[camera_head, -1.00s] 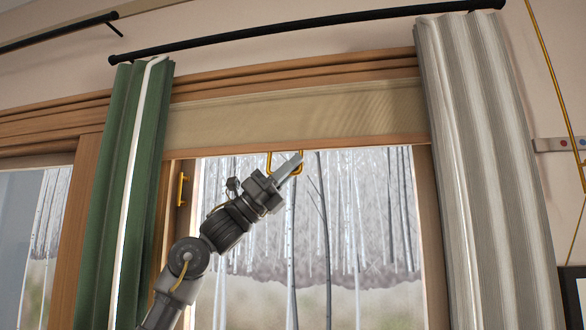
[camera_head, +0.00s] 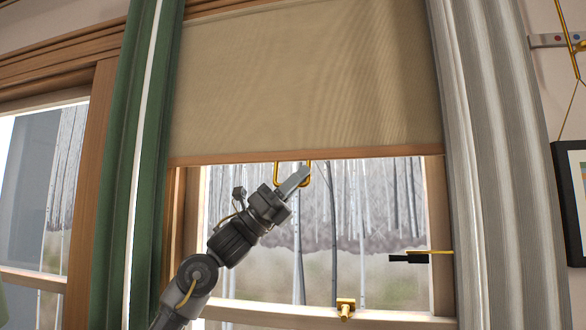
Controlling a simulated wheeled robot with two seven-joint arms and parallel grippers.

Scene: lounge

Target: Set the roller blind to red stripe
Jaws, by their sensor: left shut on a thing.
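The beige roller blind (camera_head: 300,85) hangs over the upper part of the window, with a wooden bottom bar (camera_head: 225,158). A gold loop-shaped pull handle (camera_head: 277,174) hangs under the middle of the bar. My left gripper (camera_head: 302,174) reaches up from the lower left and is shut on the right side of this handle. My right gripper is out of view. I cannot make out a red stripe on the window frame or the blind.
A green curtain (camera_head: 118,170) hangs on the left and a grey striped curtain (camera_head: 505,160) on the right. A black-handled gold catch (camera_head: 410,258) sticks out at the right frame. A gold latch (camera_head: 345,308) sits on the lower frame. A dark picture frame (camera_head: 570,200) hangs far right.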

